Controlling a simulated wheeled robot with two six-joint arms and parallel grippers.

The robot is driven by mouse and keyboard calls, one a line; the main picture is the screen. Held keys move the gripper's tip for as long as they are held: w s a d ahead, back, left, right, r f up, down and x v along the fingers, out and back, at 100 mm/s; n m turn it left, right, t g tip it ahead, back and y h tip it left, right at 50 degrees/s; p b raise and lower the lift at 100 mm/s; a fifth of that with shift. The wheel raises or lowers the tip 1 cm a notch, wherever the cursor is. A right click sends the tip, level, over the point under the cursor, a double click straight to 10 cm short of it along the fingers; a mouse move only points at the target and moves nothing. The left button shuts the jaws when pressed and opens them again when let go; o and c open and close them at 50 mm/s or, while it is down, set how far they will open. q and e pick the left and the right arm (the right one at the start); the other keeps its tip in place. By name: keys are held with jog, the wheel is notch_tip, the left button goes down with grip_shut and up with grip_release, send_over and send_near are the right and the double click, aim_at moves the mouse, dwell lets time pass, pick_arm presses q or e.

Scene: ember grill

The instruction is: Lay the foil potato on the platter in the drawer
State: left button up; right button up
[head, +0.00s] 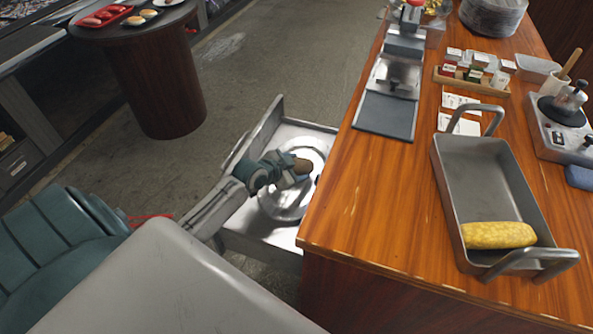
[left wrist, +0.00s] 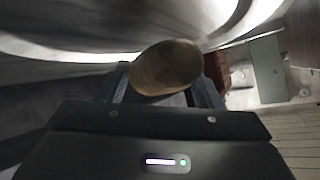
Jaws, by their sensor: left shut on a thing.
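My left gripper (head: 295,174) is shut on a brown, rounded potato (head: 303,165) and holds it over the open metal drawer (head: 263,130). In the left wrist view the potato (left wrist: 166,66) sits between the two fingers. No shiny foil can be made out on it. A round silver platter (head: 281,206) lies in the drawer below the gripper, which hides part of it. I cannot tell whether the potato touches the platter. My right gripper is not in view.
The wooden counter (head: 355,210) rises right beside the drawer. On it stand a roasting pan (head: 480,185) with a yellow corn cob (head: 498,235), a spice rack (head: 470,82) and a dark board (head: 386,116). A round table (head: 140,50) stands at the back left, with open floor between.

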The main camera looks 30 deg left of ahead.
pick_arm(q)
jog(key=shift+f, duration=0.9)
jog(key=o, duration=0.7)
jog(key=shift+f, duration=0.1)
jog(key=shift+o, duration=1)
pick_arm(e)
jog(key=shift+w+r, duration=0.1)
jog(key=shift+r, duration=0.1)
pick_arm(q)
jog(key=v, duration=1.1)
jog(key=shift+w+p, duration=0.1)
jog(key=shift+p, duration=0.2)
jog(key=shift+s+r, duration=0.45)
jog(key=shift+s, duration=0.05)
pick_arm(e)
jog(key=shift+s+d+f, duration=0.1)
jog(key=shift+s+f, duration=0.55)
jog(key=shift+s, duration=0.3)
